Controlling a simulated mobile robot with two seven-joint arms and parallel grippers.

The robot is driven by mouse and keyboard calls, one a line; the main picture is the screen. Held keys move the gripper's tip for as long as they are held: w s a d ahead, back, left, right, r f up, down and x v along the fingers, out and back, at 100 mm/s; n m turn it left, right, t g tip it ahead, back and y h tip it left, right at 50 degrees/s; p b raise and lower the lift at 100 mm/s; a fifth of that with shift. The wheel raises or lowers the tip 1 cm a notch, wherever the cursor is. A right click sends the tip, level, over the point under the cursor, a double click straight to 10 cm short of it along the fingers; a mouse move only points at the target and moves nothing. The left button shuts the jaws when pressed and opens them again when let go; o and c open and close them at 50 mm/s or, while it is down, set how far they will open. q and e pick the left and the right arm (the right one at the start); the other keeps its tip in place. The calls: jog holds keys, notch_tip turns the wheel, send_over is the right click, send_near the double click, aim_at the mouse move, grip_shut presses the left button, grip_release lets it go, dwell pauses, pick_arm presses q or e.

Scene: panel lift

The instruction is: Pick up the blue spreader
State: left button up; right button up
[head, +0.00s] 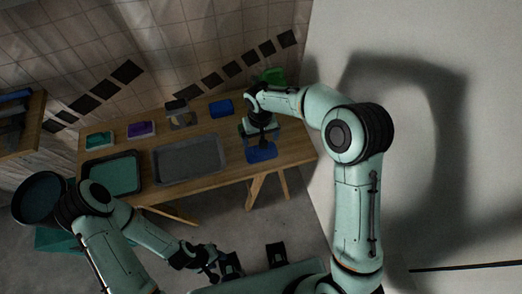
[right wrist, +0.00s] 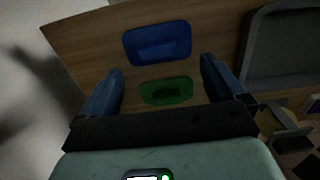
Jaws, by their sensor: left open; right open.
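A flat blue piece with a raised middle, which looks like the blue spreader (head: 262,153), lies on the wooden table near its right front edge. It also shows in the right wrist view (right wrist: 157,42), beyond the fingertips and apart from them. My right gripper (head: 261,138) is above the table, just behind the blue piece; in the right wrist view its blue fingers (right wrist: 162,85) are open with a similar green piece (right wrist: 166,91) seen between them. My left gripper (head: 213,265) is open and low in front of the table, away from everything on it.
The table (head: 230,170) also bears a grey tray (head: 188,160), a teal tray (head: 112,174), a purple box (head: 141,129), a green box (head: 99,140) and another blue object (head: 221,108). A white wall stands right of the table.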

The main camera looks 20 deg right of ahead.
jog(key=f, duration=0.7)
jog(key=shift+w+d+f, duration=0.15)
jog(key=shift+w+d, duration=0.15)
jog(key=shift+w, duration=0.05)
jog(key=c, duration=1.2)
